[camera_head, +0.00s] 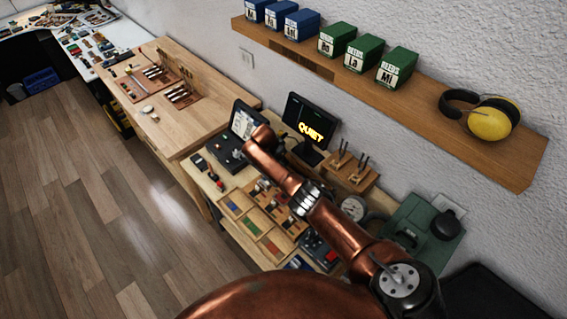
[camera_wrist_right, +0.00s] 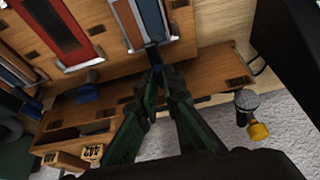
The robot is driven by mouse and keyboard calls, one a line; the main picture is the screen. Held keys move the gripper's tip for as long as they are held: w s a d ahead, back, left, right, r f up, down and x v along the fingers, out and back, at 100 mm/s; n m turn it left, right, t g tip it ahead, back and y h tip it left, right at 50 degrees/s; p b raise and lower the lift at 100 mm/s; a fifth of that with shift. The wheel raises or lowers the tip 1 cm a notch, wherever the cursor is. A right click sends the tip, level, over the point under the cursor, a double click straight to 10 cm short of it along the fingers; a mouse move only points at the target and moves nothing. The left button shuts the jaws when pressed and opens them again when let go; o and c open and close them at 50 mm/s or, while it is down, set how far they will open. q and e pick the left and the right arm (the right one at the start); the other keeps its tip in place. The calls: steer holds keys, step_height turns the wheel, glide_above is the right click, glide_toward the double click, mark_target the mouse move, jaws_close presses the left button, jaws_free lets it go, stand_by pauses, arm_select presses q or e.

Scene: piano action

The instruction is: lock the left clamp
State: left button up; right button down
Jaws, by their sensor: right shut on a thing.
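In the wrist view my right gripper (camera_wrist_right: 157,80) has its two green fingers together on a small dark clamp lever (camera_wrist_right: 152,52). The lever stands at the near end of a slot with a pale metal plate, on a wooden rack (camera_wrist_right: 115,70). A second clamp with a blue tab (camera_wrist_right: 87,92) sits at the end of the neighbouring slot, apart from the fingers. I cannot tell from the view which clamp is the left one. The fingertips hide part of the lever. In the head view my copper right arm covers part of the bench and its fingertips do not show clearly.
In the wrist view a slotted wooden strip (camera_wrist_right: 75,125), number tags (camera_wrist_right: 92,153) and a yellow-tipped tool (camera_wrist_right: 258,130) are close by. In the head view a screen (camera_head: 311,122), an upright-tool block (camera_head: 348,174) and a shelf (camera_head: 400,107) stand near my arm.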

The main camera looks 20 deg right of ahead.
steer(key=shift+s+f, duration=0.2)
steer(key=shift+f, duration=0.05)
steer(key=c, duration=2)
jaws_free()
steer(key=shift+c, duration=0.2)
steer(key=shift+o, duration=0.4)
steer(key=shift+w+d, duration=0.1)
steer(key=shift+w, duration=0.05)
steer(key=shift+r, duration=0.1)
steer(key=shift+a+r, duration=0.3)
steer(key=shift+r, duration=0.2)
steer(key=v, duration=1)
steer(key=shift+r, duration=0.4)
